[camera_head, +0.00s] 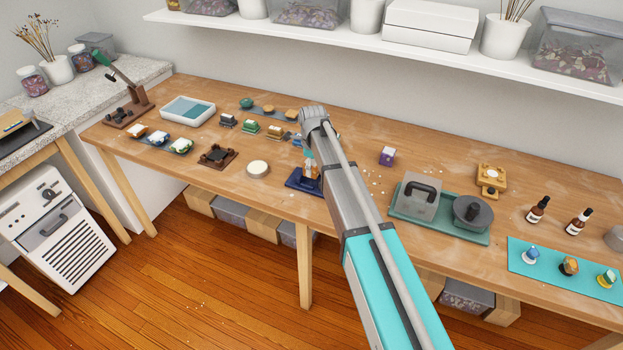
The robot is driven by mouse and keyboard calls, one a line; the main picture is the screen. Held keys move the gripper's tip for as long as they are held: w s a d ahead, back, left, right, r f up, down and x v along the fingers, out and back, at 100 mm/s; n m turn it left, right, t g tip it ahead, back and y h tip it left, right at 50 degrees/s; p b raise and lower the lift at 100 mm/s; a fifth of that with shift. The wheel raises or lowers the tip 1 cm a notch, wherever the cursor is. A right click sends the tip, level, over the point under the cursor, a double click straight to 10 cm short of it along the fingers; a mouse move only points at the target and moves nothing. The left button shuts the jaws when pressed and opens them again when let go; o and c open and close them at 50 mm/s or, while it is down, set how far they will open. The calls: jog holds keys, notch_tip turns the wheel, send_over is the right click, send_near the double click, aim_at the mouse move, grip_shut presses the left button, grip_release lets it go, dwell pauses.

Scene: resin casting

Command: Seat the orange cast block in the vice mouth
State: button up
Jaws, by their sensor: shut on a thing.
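A small dark blue vice (297,183) stands near the front edge of the wooden table, left of my arm. An orange block (311,170), small and partly hidden, shows just above the vice. My gripper (309,162) points down over the vice beside my arm link and is shut on the orange block. My arm covers the right side of the gripper and part of the vice. I cannot tell whether the block touches the vice or sits in its mouth.
A round cream disc (258,169) and a dark brown stand (217,156) lie left of the vice. Several small coloured pieces stand behind.

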aim_at(312, 181)
jog(key=shift+w+a+f, duration=0.1)
jog(key=shift+f, duration=0.05)
jog(key=shift+w+a+f+b, duration=0.1)
jog(key=shift+w+f+b, duration=0.35)
jog(key=shift+f+b, duration=0.15)
notch_tip(312, 181, down, 3)
jog(key=b, duration=0.3)
dwell(0.4)
jog(key=o, duration=1.2)
jog(key=shift+r, duration=0.2)
notch_tip(312, 181, up, 12)
jog(key=p, duration=1.2)
jog(key=shift+s+f, duration=0.1)
jog(key=shift+s, duration=0.05)
